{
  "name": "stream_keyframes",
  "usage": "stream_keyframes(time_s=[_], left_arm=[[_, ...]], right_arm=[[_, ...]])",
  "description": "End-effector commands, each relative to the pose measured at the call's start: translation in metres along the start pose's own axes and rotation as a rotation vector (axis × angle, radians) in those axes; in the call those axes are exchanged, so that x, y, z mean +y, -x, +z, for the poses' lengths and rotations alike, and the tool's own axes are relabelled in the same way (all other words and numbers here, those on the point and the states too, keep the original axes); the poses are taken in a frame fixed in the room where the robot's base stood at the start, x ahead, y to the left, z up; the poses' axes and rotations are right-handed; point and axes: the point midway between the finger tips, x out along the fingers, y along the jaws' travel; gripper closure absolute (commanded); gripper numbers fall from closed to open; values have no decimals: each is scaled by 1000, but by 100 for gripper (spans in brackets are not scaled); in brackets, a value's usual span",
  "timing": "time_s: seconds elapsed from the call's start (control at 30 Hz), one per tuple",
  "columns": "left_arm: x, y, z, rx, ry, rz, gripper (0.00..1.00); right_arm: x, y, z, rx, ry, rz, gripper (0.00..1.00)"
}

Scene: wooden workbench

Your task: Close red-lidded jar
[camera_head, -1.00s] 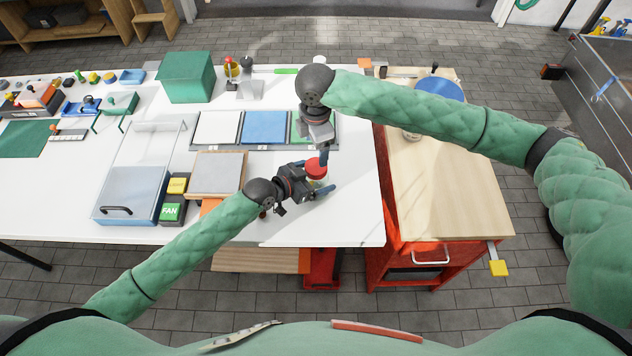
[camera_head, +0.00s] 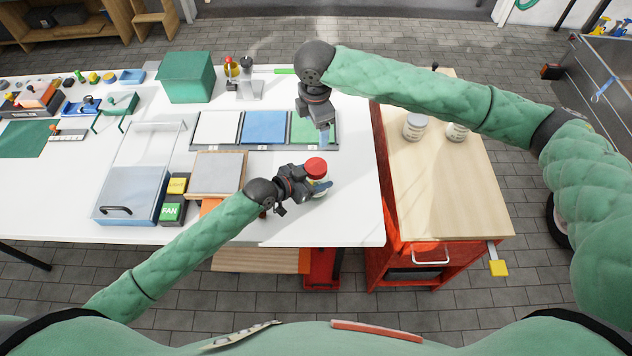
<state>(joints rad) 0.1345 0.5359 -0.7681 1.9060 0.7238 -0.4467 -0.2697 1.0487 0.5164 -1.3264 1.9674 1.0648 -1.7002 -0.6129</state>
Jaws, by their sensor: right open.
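The red-lidded jar (camera_head: 316,178) stands upright near the right end of the white table. Its red lid (camera_head: 316,166) sits on top; I cannot tell how tight it is. My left gripper (camera_head: 319,186) reaches in from the left at the jar's body, with a blue fingertip across its front, and appears shut on it. Its far finger is hidden. My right gripper (camera_head: 324,134) is open and empty, pointing down behind the jar in the picture, apart from the lid.
White, blue and green panels (camera_head: 264,127) lie behind the jar. A grey-topped block (camera_head: 216,174) is to the left. A wooden-topped red cabinet (camera_head: 430,190) adjoins on the right, with two pale jars (camera_head: 415,126) on it. The table's front right corner is clear.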

Motion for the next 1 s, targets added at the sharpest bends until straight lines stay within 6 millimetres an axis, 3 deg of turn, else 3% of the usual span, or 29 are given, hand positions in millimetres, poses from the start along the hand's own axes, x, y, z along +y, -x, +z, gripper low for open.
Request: stream_keyframes(time_s=[0.2, 0.47, 0.63, 0.77, 0.9, 1.0], left_arm=[[0, 0, 0, 0, 0, 0, 99], [0, 0, 0, 0, 0, 0, 99], [0, 0, 0, 0, 0, 0, 99], [0, 0, 0, 0, 0, 0, 99], [0, 0, 0, 0, 0, 0, 99], [0, 0, 0, 0, 0, 0, 99]], right_arm=[[19, 30, 12, -88, 38, 48, 26], [20, 35, 22, -171, 100, 39, 26], [10, 21, 24, -182, 161, 7, 26], [-7, -4, 22, -157, 222, -40, 26], [-26, -31, 14, -99, 274, -86, 26], [-34, -41, 3, -34, 315, -95, 26]])
